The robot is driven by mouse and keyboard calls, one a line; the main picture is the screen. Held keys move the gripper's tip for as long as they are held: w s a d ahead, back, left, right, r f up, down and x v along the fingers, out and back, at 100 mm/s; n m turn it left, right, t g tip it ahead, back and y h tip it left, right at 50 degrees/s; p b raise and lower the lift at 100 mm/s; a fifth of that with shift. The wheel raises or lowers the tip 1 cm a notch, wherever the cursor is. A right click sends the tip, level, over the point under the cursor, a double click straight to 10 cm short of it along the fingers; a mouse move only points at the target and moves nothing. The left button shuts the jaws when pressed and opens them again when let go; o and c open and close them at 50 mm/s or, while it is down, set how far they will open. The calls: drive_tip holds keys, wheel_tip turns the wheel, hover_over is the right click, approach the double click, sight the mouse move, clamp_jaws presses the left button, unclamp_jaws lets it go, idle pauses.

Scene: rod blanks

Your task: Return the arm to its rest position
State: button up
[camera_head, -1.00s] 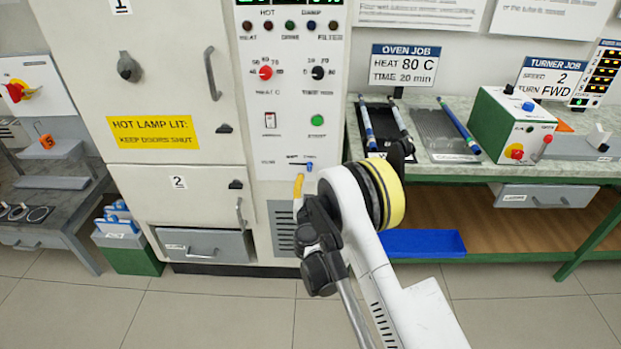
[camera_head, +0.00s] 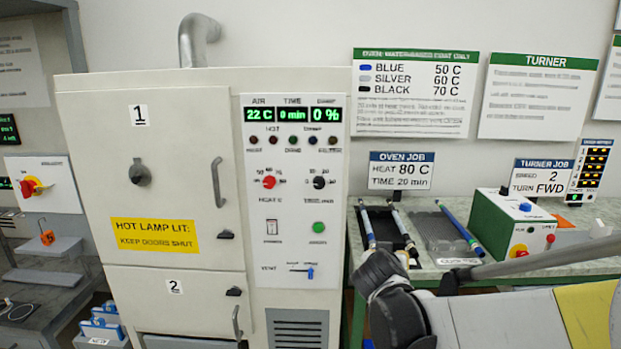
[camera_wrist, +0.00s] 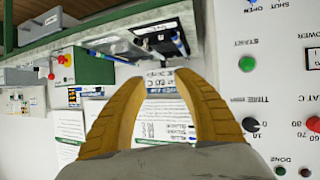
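My gripper (camera_wrist: 159,80) shows in the wrist view with its two tan fingers spread apart and nothing between them. Past the fingers are the wall posters and the bench, turned over in that view. In the head view my arm (camera_head: 480,315) fills the lower right corner, in front of the bench. The gripper's fingertips cannot be made out there.
The oven (camera_head: 190,200) has both doors shut; its display reads 22 C, 0 min, 0%. On the bench (camera_head: 350,235) at right are a black tray with rods, a grey rack (camera_head: 437,232) with a blue rod (camera_head: 458,226), and a green-sided turner box (camera_head: 512,224).

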drive_tip(key=s+f+n+g+y, duration=0.2)
drive_tip(key=s+f+g+y, duration=0.1)
drive_tip(key=s, duration=2.7)
drive_tip(key=shift+s+d+g+y, duration=0.2)
drive_tip(key=shift+s+g+y, duration=0.15)
drive_tip(key=shift+g+y, duration=0.45)
